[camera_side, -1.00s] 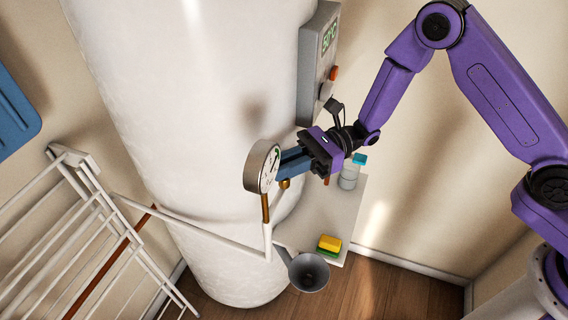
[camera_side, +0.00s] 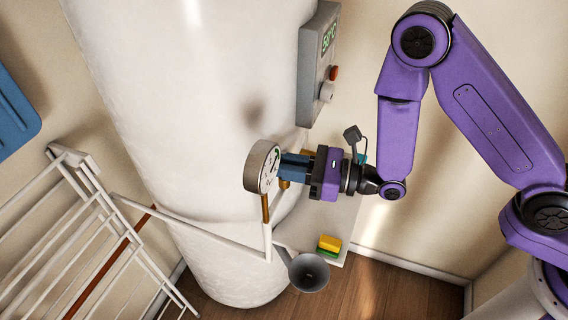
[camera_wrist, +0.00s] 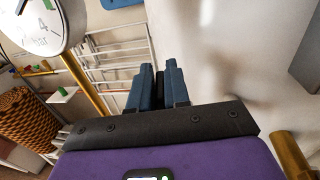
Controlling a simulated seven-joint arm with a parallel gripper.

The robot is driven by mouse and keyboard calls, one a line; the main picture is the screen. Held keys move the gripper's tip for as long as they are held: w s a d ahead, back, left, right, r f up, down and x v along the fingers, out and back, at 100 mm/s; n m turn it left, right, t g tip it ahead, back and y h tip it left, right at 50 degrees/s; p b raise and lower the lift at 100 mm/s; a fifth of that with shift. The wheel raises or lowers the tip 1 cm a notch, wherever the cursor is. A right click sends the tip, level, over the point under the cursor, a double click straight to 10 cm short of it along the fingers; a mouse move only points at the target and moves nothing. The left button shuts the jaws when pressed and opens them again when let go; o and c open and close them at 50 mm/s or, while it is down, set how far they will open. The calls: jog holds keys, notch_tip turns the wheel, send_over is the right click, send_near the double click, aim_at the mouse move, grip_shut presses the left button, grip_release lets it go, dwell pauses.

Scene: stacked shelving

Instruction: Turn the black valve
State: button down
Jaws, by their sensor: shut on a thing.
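My gripper (camera_side: 284,166) is beside the white tank, just right of the round pressure gauge. In the wrist view its two blue fingers (camera_wrist: 158,80) are close together, with a narrow dark piece, the black valve (camera_wrist: 159,79), between them. The gripper is shut on this valve. In the side view the fingers and the gauge hide the valve, so its angle cannot be told there.
The pressure gauge (camera_side: 262,167) on its brass pipe (camera_side: 265,208) is very close to the fingers. The white tank (camera_side: 210,110) stands behind. A grey control box (camera_side: 318,65) is above, a grey funnel (camera_side: 309,272) below, and a drying rack (camera_side: 90,235) at left.

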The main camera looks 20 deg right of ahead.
dwell(0.4)
jog(key=c, duration=1.2)
grip_release()
